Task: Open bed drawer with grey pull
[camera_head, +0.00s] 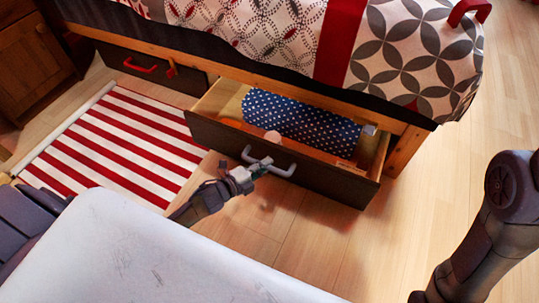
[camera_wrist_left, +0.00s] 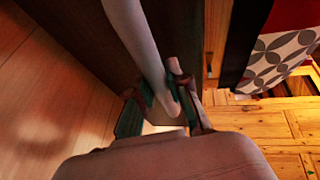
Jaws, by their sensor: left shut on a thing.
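The bed drawer with the grey pull stands open, its dark front (camera_head: 320,178) pulled out from the bed frame. The grey pull (camera_head: 285,170) is a bar handle on that front; in the left wrist view the pull (camera_wrist_left: 140,50) runs between the fingers. My left gripper (camera_head: 255,170) is shut on the pull, and its fingers show close up in the left wrist view (camera_wrist_left: 155,95). Inside the drawer lie a blue roll with white dots (camera_head: 300,120) and a small pinkish round thing (camera_head: 273,137). My right gripper is out of view; only part of the right arm shows at the right.
A second bed drawer (camera_head: 120,62) with a red pull (camera_head: 140,67) is closed at the left. A red-and-white striped rug (camera_head: 120,140) lies on the floor beside the open drawer. A wooden cabinet (camera_head: 30,60) stands at the far left. Bare floor (camera_head: 450,140) is clear on the right.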

